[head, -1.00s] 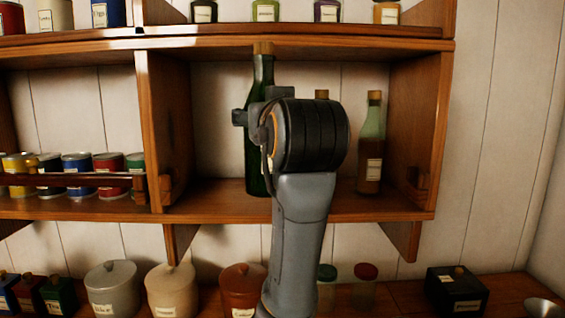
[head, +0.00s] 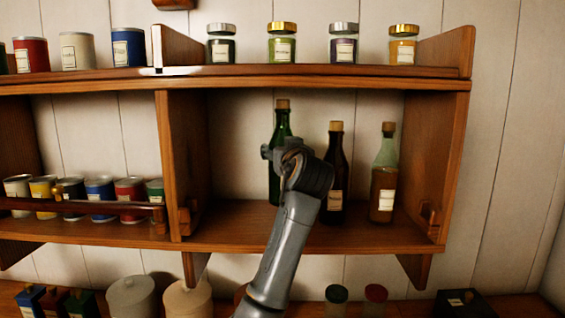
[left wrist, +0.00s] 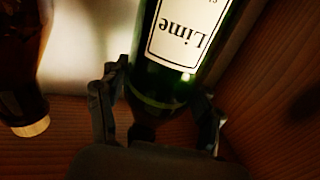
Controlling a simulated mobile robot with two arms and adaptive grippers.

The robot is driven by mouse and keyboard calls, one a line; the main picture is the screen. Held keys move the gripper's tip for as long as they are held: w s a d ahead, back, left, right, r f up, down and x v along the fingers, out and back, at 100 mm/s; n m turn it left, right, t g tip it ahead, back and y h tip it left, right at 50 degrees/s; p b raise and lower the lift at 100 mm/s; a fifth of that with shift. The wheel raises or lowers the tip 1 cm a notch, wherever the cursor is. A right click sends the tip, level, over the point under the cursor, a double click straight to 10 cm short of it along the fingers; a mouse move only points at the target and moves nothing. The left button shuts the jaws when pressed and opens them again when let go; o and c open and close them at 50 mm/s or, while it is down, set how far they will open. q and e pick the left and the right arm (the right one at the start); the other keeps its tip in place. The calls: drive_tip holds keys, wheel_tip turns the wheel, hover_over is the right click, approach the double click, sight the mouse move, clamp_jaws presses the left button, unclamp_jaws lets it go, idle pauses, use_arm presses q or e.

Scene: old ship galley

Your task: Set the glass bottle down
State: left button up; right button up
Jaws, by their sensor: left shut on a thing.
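The green glass bottle (head: 284,122) with a cork stands upright in the middle compartment of the wall shelf (head: 330,243), near its back. My left gripper (head: 271,153) is shut on it at the upper part, and the wrist hides some of its body. In the left wrist view the bottle (left wrist: 165,82) appears upside down, with a white "Lime" label, between the two fingers (left wrist: 160,95). Its base looks level with the shelf board, but I cannot tell whether it touches. My right gripper is not in view.
A dark brown bottle (head: 337,155) and an amber-filled bottle (head: 384,180) stand to the right in the same compartment. The compartment's left side is free. Jars (head: 282,45) line the board above. Small cans (head: 100,190) stand behind a rail at left.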

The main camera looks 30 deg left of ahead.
use_arm(q)
wheel_tip(320, 180, down, 4)
drive_tip(key=p, duration=0.2)
drive_tip(key=shift+r+p, duration=0.1)
drive_tip(key=shift+p, duration=0.25)
drive_tip(key=shift+a+f, duration=0.1)
drive_tip(key=shift+f, duration=0.25)
drive_tip(key=shift+f, duration=0.1)
drive_tip(key=o, duration=1.4)
drive_tip(key=shift+f, duration=0.2)
drive_tip(key=o, duration=0.4)
drive_tip(key=shift+r, duration=0.1)
